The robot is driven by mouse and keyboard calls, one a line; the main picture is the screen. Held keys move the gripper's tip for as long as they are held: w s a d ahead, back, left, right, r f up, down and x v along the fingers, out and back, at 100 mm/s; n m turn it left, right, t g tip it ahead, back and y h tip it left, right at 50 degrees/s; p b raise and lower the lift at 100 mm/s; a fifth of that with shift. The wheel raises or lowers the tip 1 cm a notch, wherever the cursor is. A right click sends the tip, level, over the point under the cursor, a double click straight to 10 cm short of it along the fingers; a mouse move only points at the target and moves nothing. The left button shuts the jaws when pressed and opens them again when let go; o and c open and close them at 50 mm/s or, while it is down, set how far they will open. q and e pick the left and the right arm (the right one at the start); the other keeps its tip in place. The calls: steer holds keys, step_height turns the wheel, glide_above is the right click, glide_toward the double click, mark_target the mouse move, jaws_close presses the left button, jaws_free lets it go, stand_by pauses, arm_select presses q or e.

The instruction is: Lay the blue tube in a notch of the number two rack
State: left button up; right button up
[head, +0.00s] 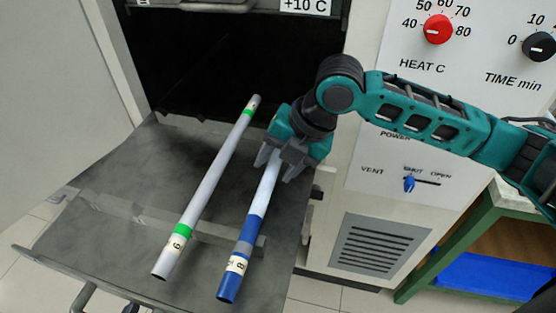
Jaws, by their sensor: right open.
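The gripper hides the tube's far end. My left gripper is not in view. No number two rack shows.
A grey tube (208,188) with green bands and a label 6 lies just left of the blue tube. The oven control panel (390,140) with knobs stands to the right. A green-framed bench (484,216) with a blue tray (490,275) is at the lower right.

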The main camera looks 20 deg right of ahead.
arm_select(q)
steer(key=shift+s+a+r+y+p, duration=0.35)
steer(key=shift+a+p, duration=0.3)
steer(key=shift+p, duration=0.55)
arm_select(e)
steer(key=v, duration=1.2)
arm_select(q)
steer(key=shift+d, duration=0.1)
arm_select(e)
steer(key=shift+r, duration=0.15)
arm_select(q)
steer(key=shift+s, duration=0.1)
